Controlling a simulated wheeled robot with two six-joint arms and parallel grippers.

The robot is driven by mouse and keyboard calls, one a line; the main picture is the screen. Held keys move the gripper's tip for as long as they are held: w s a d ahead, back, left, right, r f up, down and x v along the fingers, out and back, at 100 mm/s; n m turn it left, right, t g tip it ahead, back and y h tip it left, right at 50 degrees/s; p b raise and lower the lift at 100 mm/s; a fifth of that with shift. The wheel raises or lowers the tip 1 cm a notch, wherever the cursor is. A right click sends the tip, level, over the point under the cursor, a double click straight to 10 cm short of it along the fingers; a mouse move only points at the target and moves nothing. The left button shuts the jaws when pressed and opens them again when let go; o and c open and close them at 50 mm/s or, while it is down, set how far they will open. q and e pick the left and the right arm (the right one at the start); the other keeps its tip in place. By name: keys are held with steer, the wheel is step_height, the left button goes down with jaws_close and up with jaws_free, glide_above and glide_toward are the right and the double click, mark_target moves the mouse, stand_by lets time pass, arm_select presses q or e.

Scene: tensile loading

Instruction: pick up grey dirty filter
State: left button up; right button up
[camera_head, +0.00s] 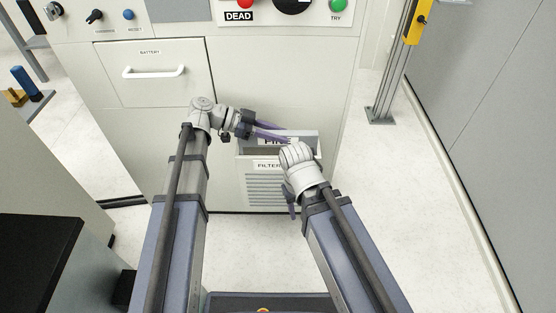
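A filter compartment with a louvred front (266,190) and a "FILTER" label sits low in the white machine. A grey-edged part marked "FINE" (306,137) shows at its top opening, largely covered by my grippers. I cannot tell whether this part is the grey dirty filter. My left gripper (286,134) reaches right, over the top of the compartment. Its two purple fingers are apart, with nothing visible between them. My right gripper (291,202) is in front of the compartment's right side. Its wrist hides most of it, and only a bit of purple finger shows.
The machine has a "BATTERY" drawer with a white handle (153,72), at left, and red and green buttons above. A yellow-topped post (380,113) stands at right. A dark-topped bench (35,255) is at lower left. The floor at right is clear.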

arm_select(q)
jaws_close()
stand_by(0.9)
